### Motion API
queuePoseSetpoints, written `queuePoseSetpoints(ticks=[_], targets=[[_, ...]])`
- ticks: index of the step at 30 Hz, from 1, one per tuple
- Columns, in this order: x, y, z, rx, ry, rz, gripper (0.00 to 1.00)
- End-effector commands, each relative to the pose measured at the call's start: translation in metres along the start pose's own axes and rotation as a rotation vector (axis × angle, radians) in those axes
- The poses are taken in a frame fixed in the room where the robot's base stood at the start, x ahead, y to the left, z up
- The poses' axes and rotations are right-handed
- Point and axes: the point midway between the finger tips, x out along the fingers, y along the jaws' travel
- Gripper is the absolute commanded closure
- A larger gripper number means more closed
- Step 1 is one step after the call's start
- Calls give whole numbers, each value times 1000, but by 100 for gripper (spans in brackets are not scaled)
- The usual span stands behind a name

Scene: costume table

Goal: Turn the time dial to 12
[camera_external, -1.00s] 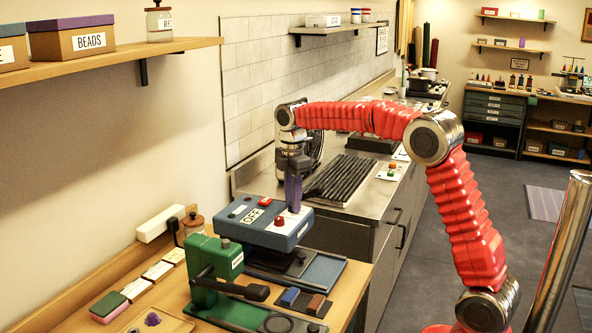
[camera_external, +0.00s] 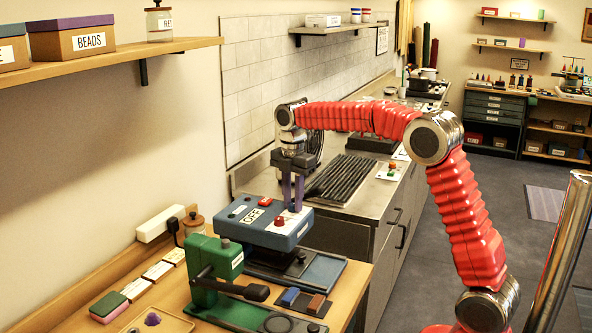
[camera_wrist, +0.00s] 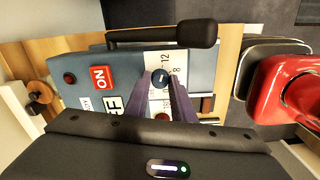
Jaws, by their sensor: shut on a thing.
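The blue press machine (camera_external: 268,235) stands on the wooden table, with a white OFF label on its top. In the wrist view, the time dial (camera_wrist: 160,76) is a small dark round knob beside a white scale (camera_wrist: 178,62) that reads 12 and 8. My gripper (camera_external: 293,209) points down at the machine's top, and its purple fingers (camera_wrist: 174,97) are shut on the dial. The fingers cover part of the dial and scale. Its exact pointer direction is too small to tell. In the external view the fingers hide the dial.
A red button (camera_external: 280,221) sits close to my fingers. The machine's black handle (camera_wrist: 190,36) runs along one side in the wrist view. A green press (camera_external: 214,270) with a black lever stands in front. A steel counter (camera_external: 340,205) lies behind.

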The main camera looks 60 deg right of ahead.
Motion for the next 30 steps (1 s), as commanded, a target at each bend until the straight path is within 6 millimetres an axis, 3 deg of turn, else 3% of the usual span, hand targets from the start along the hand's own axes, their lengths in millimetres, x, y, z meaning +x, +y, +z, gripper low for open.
queuePoseSetpoints(ticks=[2, 3, 10, 22, 30], targets=[[0, 1, 1, 1, -1, 2, 100], [0, 1, 1, 1, -1, 2, 76], [0, 0, 0, 1, -1, 1, 60], [-6, 0, 0, 1, 0, 1, 59], [-40, 1, 0, 1, -1, 4, 59]])
